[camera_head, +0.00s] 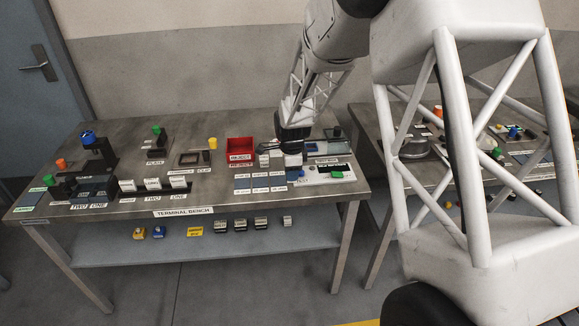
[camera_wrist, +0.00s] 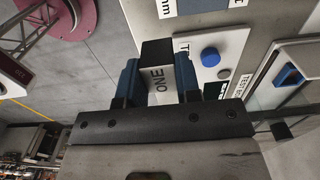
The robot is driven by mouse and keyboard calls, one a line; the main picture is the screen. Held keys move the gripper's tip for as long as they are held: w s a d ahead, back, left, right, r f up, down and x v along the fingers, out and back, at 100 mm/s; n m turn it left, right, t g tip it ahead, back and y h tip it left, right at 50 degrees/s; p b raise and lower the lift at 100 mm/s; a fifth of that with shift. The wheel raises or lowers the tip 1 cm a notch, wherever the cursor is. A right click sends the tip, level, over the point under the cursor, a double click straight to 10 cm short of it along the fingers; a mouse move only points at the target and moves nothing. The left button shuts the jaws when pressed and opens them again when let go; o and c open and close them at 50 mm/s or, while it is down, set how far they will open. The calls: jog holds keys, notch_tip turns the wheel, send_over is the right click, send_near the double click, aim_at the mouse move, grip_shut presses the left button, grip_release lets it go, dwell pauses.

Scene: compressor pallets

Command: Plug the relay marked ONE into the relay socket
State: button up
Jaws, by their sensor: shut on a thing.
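The relay marked ONE (camera_wrist: 156,84) is a grey block with a dark end, held between the blue fingers of my gripper (camera_wrist: 160,80) in the wrist view. The fingers are shut on its two sides and the word ONE faces the camera. In the head view my gripper (camera_head: 292,158) is over the right part of the terminal bench, close to the small grey blocks and the white panel. I cannot make out the relay socket for certain in either view; the arm and gripper hide part of that area.
A white panel with a blue button (camera_wrist: 210,57) is beside the held relay in the wrist view. In the head view, a red bin (camera_head: 240,148) stands behind small labelled blocks. A white board (camera_head: 312,178) lies near the bench's front right. Several labelled parts crowd the bench's left (camera_head: 150,187).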

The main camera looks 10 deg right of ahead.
jog(key=shift+s, duration=0.5)
jog(key=shift+d, duration=0.1)
dwell(0.3)
jog(key=w+d, duration=0.2)
jog(key=d, duration=0.1)
jog(key=w+d+r, duration=0.1)
jog(key=w+d, duration=0.1)
jog(key=d, duration=0.1)
jog(key=w+d, duration=0.3)
jog(key=d, duration=0.1)
jog(key=shift+r, duration=0.25)
jog(key=w, duration=0.5)
jog(key=w+f, duration=0.1)
jog(key=w, duration=1)
jog(key=shift+d+f, duration=0.25)
jog(key=shift+f, duration=1.75)
